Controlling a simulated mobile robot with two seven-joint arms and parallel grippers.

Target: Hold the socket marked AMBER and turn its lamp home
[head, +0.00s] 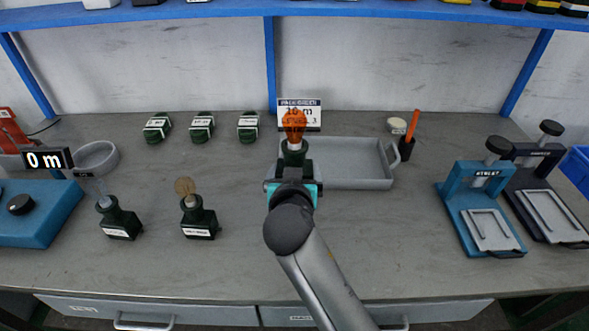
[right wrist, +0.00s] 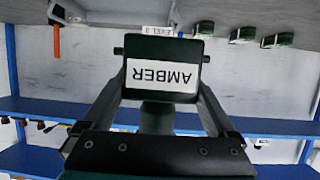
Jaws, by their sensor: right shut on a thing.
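My right gripper (head: 293,172) is shut on the dark green socket (head: 293,156) and holds it around the middle of the bench, by the front of the grey tray. In the right wrist view the socket sits between the fingers (right wrist: 162,85), and its white label (right wrist: 162,76) reads AMBER, upside down. An orange lamp (head: 294,124) stands upright in the top of the socket. I cannot tell how deep it is seated. My left gripper is not in view.
The grey tray (head: 388,184) lies behind the gripper. Two sockets with lamps, one clear (head: 120,222) and one tan (head: 199,220), stand at left. Several green blocks (head: 202,126) line the back. Blue (head: 453,205) and black (head: 537,161) presses stand right. Front centre-right bench is clear.

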